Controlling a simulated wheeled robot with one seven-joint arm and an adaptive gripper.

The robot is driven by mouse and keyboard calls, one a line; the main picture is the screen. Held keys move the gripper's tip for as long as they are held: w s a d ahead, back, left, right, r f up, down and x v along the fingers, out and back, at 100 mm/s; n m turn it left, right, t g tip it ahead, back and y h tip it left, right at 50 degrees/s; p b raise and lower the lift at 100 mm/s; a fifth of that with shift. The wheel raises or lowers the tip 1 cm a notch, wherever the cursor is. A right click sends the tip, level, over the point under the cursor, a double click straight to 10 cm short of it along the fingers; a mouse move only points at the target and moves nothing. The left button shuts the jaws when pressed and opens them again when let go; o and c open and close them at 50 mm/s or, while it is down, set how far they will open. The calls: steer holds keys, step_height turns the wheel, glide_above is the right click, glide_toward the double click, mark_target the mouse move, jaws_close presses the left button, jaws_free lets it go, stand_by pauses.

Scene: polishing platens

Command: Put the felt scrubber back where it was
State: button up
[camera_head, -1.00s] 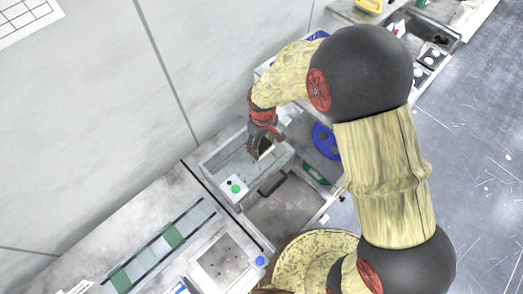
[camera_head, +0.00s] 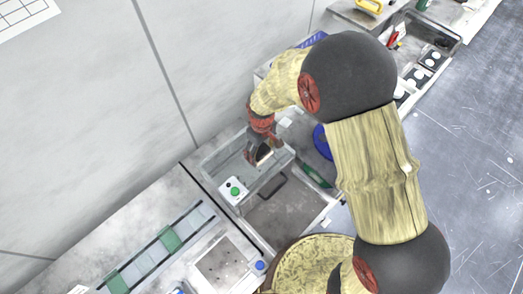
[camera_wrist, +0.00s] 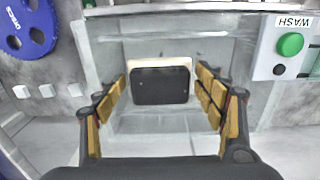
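The felt scrubber, a black block with a cream layer along its top edge, shows in the wrist view (camera_wrist: 160,86) between my fingertips. My gripper (camera_wrist: 160,78) looks open, with tan pads on both sides and a narrow gap at each side of the block. In the head view, my gripper (camera_head: 261,153) points down into the grey wash basin (camera_head: 222,160), and the scrubber shows there only as a small dark and cream patch. The basin walls (camera_wrist: 225,50) surround the scrubber in the wrist view. Whether the scrubber touches the basin floor cannot be told.
A blue disc (camera_head: 322,141) stands right of the basin. A grey sink-like tray (camera_head: 285,213) lies in front. A wall rises behind.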

mark_target(262, 151)
steer(key=shift+o, duration=0.3)
step_height(262, 151, up, 12)
steer(key=b, duration=0.1)
steer(key=shift+r+b, duration=0.25)
steer(key=shift+b, duration=0.05)
steer(key=s+d+r+m+t, duration=0.1)
steer(key=s+d+r+m, duration=0.15)
steer(key=d+r, duration=0.5)
steer(key=s+d+r+m+t, duration=0.2)
steer(key=s+d+r, duration=0.1)
steer(key=d+r, duration=0.4)
steer(key=s+d+r+m+t, duration=0.1)
steer(key=s+d+r+m, duration=0.1)
steer(key=s, duration=0.4)
steer(key=s+d+r+m+t, duration=0.1)
steer(key=s+d+r+m, duration=0.2)
steer(key=s+d, duration=0.3)
steer(key=shift+s+r+t, duration=0.15)
steer(key=shift+r+t, duration=0.15)
steer(key=shift+r, duration=0.35)
